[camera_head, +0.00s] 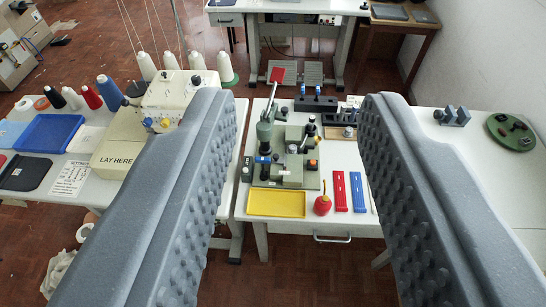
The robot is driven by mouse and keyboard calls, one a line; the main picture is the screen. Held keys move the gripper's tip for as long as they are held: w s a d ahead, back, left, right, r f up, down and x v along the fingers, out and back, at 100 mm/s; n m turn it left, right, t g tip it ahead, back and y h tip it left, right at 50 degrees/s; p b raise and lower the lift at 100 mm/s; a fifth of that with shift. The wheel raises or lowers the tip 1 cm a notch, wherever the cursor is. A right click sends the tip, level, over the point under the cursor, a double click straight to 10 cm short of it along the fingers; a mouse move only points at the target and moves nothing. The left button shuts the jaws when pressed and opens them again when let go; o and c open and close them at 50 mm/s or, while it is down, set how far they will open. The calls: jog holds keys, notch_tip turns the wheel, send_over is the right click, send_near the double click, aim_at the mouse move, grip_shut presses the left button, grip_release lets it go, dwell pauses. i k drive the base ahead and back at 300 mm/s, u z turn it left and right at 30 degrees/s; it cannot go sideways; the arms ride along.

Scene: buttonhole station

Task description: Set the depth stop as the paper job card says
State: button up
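A white paper card (71,178) lies on the left table; its heading seems to begin "SETTING", and the rest is too small to read. A green hand-lever machine (291,175) stands on the middle table, with a lever on its left and small knobs, one orange-topped, on its right. I cannot tell which part is the depth stop. My gripper (299,98) is open and empty, its two grey studded fingers wide apart. In the picture the machine lies between the fingers; the gripper appears above the tables, touching nothing. The fingers hide parts of both tables.
A yellow tray (276,214), red oil can (322,205), red strip (340,191) and blue strip (357,191) lie in front of the machine. A cream sewing machine (170,100) with several thread cones stands left. A green round dish (510,131) sits far right.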

aim_at(276, 159)
jog(key=u, duration=0.2)
jog(key=i, duration=1.1)
jog(key=z, duration=0.25)
